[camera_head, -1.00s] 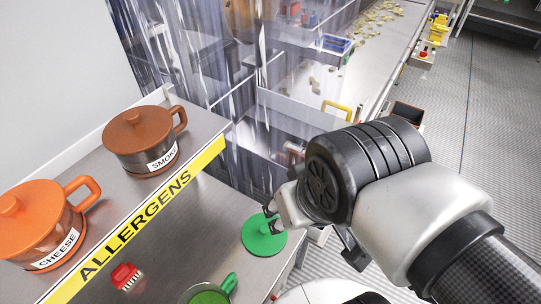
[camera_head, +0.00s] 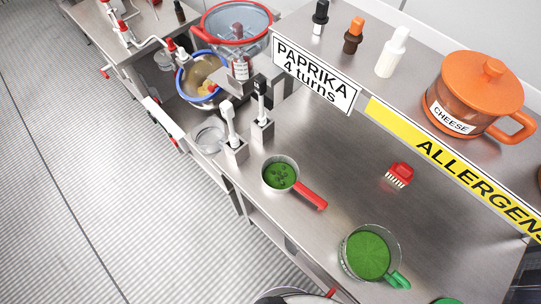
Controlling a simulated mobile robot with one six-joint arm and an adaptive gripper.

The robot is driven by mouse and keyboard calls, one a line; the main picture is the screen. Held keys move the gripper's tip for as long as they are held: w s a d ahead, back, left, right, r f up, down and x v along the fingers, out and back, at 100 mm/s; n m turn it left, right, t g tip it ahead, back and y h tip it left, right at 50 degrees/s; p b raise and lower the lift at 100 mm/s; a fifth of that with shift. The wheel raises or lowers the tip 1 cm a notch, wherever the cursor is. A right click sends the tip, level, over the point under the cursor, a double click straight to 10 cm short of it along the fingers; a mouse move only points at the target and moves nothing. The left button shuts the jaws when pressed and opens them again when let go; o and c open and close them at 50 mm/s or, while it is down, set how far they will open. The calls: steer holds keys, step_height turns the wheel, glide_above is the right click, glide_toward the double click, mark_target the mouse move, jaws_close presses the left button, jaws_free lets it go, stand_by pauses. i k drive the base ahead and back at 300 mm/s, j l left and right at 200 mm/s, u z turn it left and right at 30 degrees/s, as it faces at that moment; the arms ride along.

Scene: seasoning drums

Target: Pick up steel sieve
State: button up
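Which object is the steel sieve, I cannot tell for certain. A small round metal vessel with a red handle (camera_head: 281,174) stands on the steel table (camera_head: 335,160), with green contents inside; its handle points down right. A wider round vessel with a green handle (camera_head: 368,254) stands nearer the table's front edge, also green inside. A large red-rimmed bowl (camera_head: 240,40) is at the top, beyond the near table. My gripper is not in view now.
A shelf with an orange CHEESE pot (camera_head: 478,92), several small bottles and an ALLERGENS sign (camera_head: 460,165) runs along the table's back. Upright dispensers (camera_head: 234,145) stand at the left. The floor (camera_head: 80,180) at left is clear.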

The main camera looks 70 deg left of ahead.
mark_target(280, 174)
steer(key=k+l+u, duration=0.1)
steer(key=u, duration=2.05)
steer(key=k+l+z, duration=0.15)
steer(key=l, duration=0.15)
steer(key=k+l+z, duration=0.15)
steer(key=l, duration=0.15)
